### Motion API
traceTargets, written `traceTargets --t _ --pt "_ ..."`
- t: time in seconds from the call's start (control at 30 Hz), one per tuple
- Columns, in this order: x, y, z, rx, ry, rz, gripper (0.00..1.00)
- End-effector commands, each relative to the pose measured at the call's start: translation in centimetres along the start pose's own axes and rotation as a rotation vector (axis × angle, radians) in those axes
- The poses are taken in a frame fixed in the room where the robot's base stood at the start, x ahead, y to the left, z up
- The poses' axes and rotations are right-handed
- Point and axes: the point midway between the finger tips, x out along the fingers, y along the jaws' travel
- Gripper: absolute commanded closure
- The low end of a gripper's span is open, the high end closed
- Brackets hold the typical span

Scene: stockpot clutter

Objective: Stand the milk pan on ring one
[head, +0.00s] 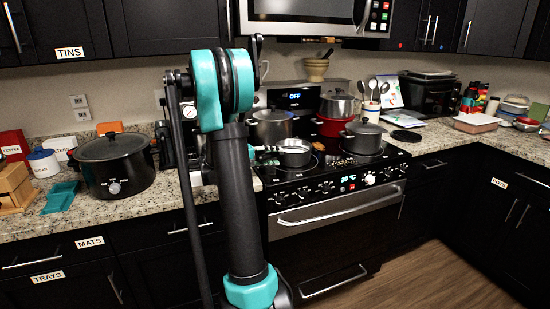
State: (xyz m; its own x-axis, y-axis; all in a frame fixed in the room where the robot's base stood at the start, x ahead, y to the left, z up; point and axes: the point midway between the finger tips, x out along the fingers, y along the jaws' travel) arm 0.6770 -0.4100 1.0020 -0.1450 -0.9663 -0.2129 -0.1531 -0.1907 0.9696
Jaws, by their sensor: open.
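A small steel pan (294,154), which looks like the milk pan, is at the left of the black hob (322,174). Its handle side points left, toward my arm. I cannot tell whether it rests flat on a ring or is raised. No ring number is readable, so I cannot tell which is ring one. My gripper (265,153) shows only in small part, just left of the pan beside my upright arm. It is open; whether its fingers are around the handle or beside it is hidden.
A steel pot (270,127) stands back left on the hob, a lidded grey pot (363,138) at the right. Another steel pot (338,106) is above a red pot (329,127) at the back. A black slow cooker (114,168) stands on the left counter.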

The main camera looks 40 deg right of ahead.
Motion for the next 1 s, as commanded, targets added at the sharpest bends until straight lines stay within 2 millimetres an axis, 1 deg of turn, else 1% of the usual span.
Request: traceTargets --t 0.17,0.4,0.53,0.7,0.87,0.97,1.0 --pt "-2.9 0.0 -0.1 -0.002 0.005 -0.001 0.60" --pt "-7.8 0.0 -0.1 -0.001 0.005 -0.001 0.60" --pt "-9.8 0.0 0.0 -0.001 0.004 0.000 0.60" --pt "-11.3 0.0 0.0 -0.001 0.002 0.000 0.60" --pt "-11.6 0.0 0.1 -0.001 0.001 -0.003 0.60" --pt "-11.6 -0.6 0.8 -0.009 0.010 -0.042 0.60" --pt "-11.6 -1.0 1.4 -0.014 0.017 -0.073 0.60"
